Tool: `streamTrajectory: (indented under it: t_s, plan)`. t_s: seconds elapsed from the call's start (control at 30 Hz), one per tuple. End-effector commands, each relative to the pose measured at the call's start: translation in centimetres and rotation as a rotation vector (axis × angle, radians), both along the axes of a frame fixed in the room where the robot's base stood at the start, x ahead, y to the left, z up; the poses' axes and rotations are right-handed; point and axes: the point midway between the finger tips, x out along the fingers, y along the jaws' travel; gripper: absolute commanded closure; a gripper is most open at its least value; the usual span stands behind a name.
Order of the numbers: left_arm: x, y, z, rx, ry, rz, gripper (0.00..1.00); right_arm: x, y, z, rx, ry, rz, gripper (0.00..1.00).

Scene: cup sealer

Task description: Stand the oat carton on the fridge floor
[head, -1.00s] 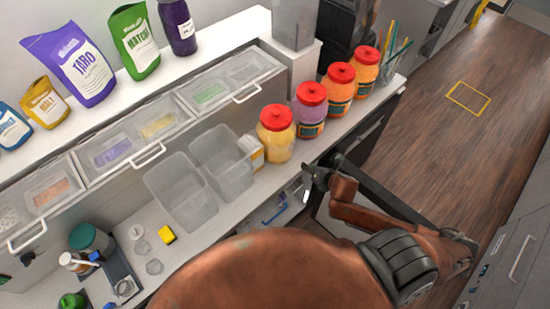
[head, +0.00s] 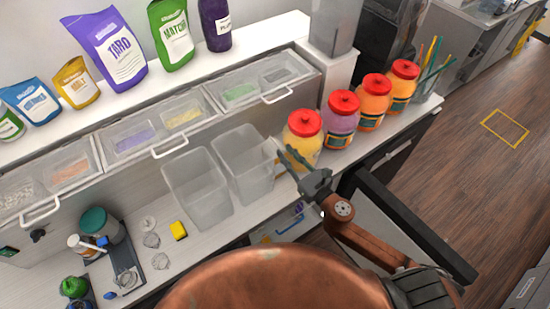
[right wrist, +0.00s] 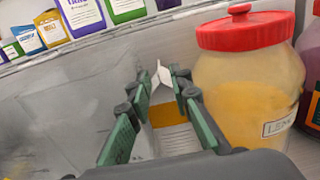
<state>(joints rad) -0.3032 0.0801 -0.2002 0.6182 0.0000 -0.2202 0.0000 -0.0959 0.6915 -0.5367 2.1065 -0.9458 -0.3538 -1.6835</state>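The oat carton (right wrist: 168,115), white with a yellow band and a gabled top, stands on the counter beside the yellow jar. In the head view it is mostly hidden by the jar and my gripper. My right gripper (head: 292,160) is at the carton; it also shows in the right wrist view (right wrist: 160,108). Its green-padded fingers are open on either side of the carton, and I see no clear grip. A dark-framed panel (head: 412,222), apparently the open fridge door, sticks out below the counter. The fridge floor is not clearly visible. My left gripper is not in view.
The yellow jar (head: 304,128) with a red lid stands close to the right of the carton, with several more jars (head: 341,106) in a row. Empty clear bins (head: 243,160) stand to the left. My right forearm passes near the dark-framed panel.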

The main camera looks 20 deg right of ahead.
Motion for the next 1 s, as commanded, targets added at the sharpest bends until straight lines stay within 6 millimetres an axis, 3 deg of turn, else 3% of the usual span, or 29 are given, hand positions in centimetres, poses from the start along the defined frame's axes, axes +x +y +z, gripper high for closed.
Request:
streamTrajectory:
  t_s: [0.6,0.87,1.0]
  plan:
    - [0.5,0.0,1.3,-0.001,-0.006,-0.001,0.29,6.7,2.7,-0.9,0.002,-0.002,0.003,0.81]
    - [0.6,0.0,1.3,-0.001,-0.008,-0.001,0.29,7.0,2.8,-1.0,0.0,0.0,0.002,0.81]
    - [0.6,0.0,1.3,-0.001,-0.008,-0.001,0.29,6.9,2.7,-1.0,0.0,0.0,0.001,0.89]
